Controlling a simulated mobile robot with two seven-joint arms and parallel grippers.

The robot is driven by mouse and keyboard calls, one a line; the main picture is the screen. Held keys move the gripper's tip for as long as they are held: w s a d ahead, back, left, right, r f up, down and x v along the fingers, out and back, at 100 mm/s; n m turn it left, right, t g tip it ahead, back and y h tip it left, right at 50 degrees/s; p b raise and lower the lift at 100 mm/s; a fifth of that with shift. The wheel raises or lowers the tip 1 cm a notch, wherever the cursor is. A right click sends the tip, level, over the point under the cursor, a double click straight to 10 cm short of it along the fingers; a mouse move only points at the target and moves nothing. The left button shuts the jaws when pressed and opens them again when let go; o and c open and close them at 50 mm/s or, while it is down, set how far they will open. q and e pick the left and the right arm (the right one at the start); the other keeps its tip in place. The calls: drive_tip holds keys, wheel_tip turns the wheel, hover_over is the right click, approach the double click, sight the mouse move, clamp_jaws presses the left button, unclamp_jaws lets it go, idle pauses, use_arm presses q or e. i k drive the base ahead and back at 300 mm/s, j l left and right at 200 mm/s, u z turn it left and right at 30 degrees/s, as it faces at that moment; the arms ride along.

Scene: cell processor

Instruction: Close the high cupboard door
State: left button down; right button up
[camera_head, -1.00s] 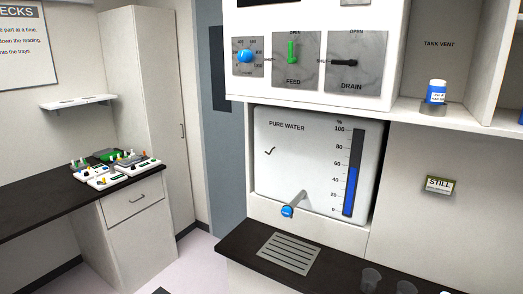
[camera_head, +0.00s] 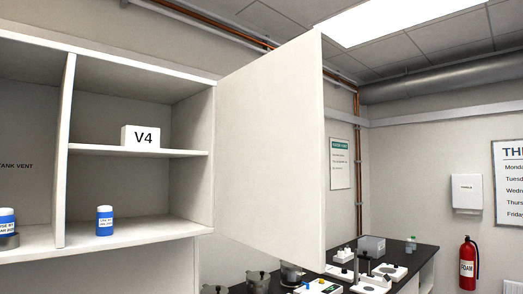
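The high cupboard door (camera_head: 268,145) is in the middle of the head view. It stands open, swung out from the right side of the cupboard (camera_head: 211,160). The open compartment beside it shows a shelf (camera_head: 180,153) with a white box marked V4 (camera_head: 140,136) on it. A blue bottle with a white label (camera_head: 105,221) stands on the compartment floor. Neither of my grippers is in view.
A dark counter (camera_head: 423,262) with several devices stands beyond the door at the lower right. A red fire extinguisher (camera_head: 467,262) and a white dispenser (camera_head: 467,193) are on the right wall. Another blue bottle (camera_head: 7,222) stands at the far left.

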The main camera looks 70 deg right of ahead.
sight(270, 173)
drive_tip(key=l+z, duration=0.25)
drive_tip(key=l, duration=0.4)
drive_tip(key=l+z, duration=0.25)
drive_tip(key=l, duration=0.45)
drive_tip(key=l+z, duration=0.25)
drive_tip(key=l, duration=0.4)
drive_tip(key=i+l+z, duration=0.25)
drive_tip(key=l, duration=0.35)
drive_tip(key=k, duration=0.1)
